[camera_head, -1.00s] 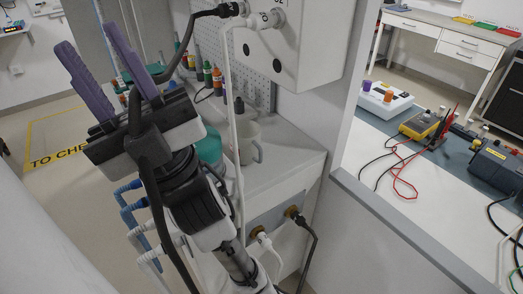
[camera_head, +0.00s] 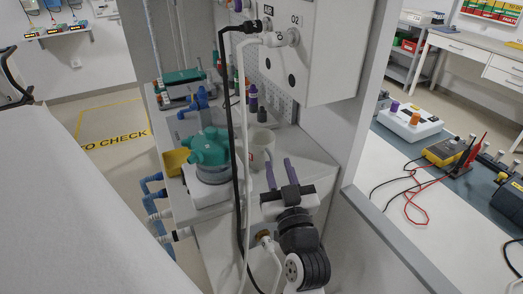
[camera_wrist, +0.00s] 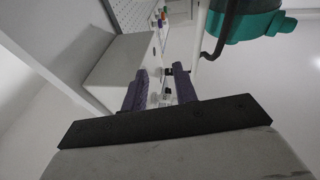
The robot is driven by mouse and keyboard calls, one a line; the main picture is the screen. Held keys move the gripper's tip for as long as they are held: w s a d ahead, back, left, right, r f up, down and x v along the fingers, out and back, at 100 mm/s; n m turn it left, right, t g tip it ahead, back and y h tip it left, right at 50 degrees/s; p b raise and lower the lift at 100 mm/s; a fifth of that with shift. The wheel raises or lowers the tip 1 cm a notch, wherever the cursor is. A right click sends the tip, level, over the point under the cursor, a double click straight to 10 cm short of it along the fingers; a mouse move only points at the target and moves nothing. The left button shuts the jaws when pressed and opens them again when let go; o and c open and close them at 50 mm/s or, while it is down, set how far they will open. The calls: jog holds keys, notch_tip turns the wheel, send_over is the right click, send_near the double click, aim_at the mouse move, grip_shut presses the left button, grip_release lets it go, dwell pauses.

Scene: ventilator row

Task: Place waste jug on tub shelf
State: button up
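A pale grey jug with a side handle (camera_head: 262,147), which looks like the waste jug, stands upright on the white ventilator counter (camera_head: 300,150). Hoses pass in front of its left side. My gripper (camera_head: 278,163) has two purple fingers, spread apart with nothing between them. It appears in front of the counter, just below the jug in the head view. In the wrist view the open fingers (camera_wrist: 160,71) point toward a white cabinet edge and small coloured items; I cannot make out the jug there. I cannot identify the tub shelf in either view.
A teal-lidded pot (camera_head: 210,150) and a yellow box (camera_head: 175,161) are left of the jug. Black and white hoses hang before the counter. A white panel (camera_head: 312,50) overhangs it. A partition (camera_head: 365,110) and bench with meters (camera_head: 440,155) are right.

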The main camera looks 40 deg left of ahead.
notch_tip(320, 180, down, 8)
jog(key=d+g+h, duration=0.2)
send_near(263, 153)
jog(key=w+f, duration=0.1)
jog(key=shift+w+d+f+p+x, duration=0.15)
jog(key=shift+p+x, duration=0.6)
jog(key=shift+x, duration=0.8)
jog(key=shift+w+d+f+p+x, duration=0.15)
jog(key=shift+p+x, duration=0.6)
jog(key=shift+x, duration=0.75)
jog(key=shift+c, duration=0.3)
grip_shut()
